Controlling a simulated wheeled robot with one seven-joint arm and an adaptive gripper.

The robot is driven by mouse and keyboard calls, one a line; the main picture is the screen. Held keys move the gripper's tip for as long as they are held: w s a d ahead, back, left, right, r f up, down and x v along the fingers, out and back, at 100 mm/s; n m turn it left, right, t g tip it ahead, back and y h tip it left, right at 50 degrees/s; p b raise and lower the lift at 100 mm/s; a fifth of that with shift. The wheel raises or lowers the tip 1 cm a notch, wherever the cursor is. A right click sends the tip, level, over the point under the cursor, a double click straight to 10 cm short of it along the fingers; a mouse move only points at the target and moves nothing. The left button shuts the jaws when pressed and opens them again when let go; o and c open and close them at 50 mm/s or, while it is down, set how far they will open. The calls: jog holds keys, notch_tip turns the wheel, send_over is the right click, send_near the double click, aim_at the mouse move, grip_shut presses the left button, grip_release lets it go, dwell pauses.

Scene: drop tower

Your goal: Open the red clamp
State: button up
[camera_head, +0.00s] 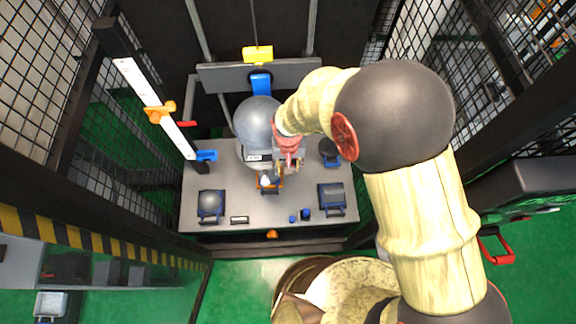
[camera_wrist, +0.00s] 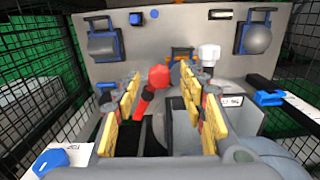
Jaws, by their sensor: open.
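The red clamp shows in the wrist view as a red handle with a faceted knob (camera_wrist: 158,77) and a short red arm running down and left. It appears between the yellow-padded fingers of my gripper (camera_wrist: 167,98), nearer the left finger. The fingers are spread apart with nothing seen held; whether either one touches the handle I cannot tell. In the head view my gripper (camera_head: 288,166) is over the middle of the grey table, beside the large grey sphere. There the clamp is mostly hidden by my gripper and wrist.
The grey table (camera_head: 235,205) carries dark weights in blue holders. A grey sphere (camera_head: 257,120) hangs below a yellow block (camera_head: 257,54). A white scale post (camera_head: 150,100) with an orange slider stands left. A white knob (camera_wrist: 209,52) lies beyond the right finger. Mesh fences flank both sides.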

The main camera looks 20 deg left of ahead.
notch_tip(320, 180, up, 12)
jog(key=shift+f, duration=0.15)
dwell(0.5)
